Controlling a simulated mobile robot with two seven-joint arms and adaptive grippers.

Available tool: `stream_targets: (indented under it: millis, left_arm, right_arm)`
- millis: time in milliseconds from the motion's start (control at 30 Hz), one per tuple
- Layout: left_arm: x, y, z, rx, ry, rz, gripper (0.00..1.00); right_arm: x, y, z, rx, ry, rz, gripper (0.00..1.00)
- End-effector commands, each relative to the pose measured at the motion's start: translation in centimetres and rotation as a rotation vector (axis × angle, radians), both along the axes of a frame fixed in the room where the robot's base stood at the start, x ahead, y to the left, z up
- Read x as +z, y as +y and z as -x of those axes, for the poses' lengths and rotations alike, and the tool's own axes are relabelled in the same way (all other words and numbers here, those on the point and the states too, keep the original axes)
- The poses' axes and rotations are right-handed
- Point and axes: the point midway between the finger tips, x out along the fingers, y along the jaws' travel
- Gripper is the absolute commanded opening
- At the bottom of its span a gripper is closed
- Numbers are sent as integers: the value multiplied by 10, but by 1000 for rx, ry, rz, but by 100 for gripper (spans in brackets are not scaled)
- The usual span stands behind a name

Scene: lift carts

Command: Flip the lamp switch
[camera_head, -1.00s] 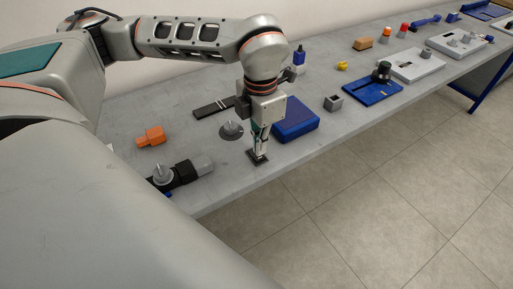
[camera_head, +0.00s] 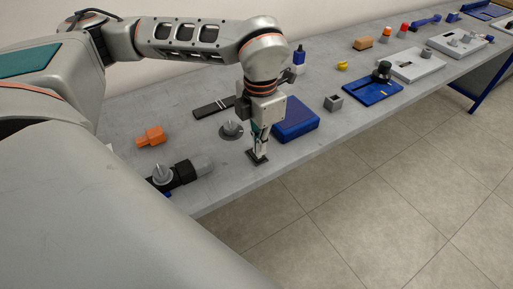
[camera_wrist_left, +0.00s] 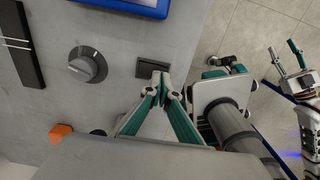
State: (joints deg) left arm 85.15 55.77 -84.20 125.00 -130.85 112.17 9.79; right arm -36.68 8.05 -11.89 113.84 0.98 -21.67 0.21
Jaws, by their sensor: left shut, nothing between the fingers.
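The lamp switch is probably the small dark rectangular plate (camera_head: 257,160) near the front edge of the table; it also shows in the left wrist view (camera_wrist_left: 153,67). My left gripper (camera_head: 260,152) points down at this plate with its fingers shut and empty. In the left wrist view the closed fingertips (camera_wrist_left: 162,77) are at the plate's lower edge; I cannot tell whether they touch it. The fingertips partly hide the plate in the head view. My right gripper (camera_wrist_left: 284,50) shows at the right of the left wrist view with its fingers apart.
A grey round knob (camera_head: 231,130) and a blue box (camera_head: 295,119) stand close to my left gripper. A black slotted bar (camera_head: 214,107), an orange part (camera_head: 151,136) and a black-grey connector (camera_head: 186,173) lie to the left. More devices line the grey table (camera_head: 225,185) to the right.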

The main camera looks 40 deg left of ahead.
Motion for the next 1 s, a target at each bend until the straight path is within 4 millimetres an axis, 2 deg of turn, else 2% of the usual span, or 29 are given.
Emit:
stream_targets:
  millis: [1000]
  left_arm:
    - [-14, 0, 0, 0, 1, 0, 0]
  right_arm:
    - [-10, -1, 4, -1, 10, 1, 40]
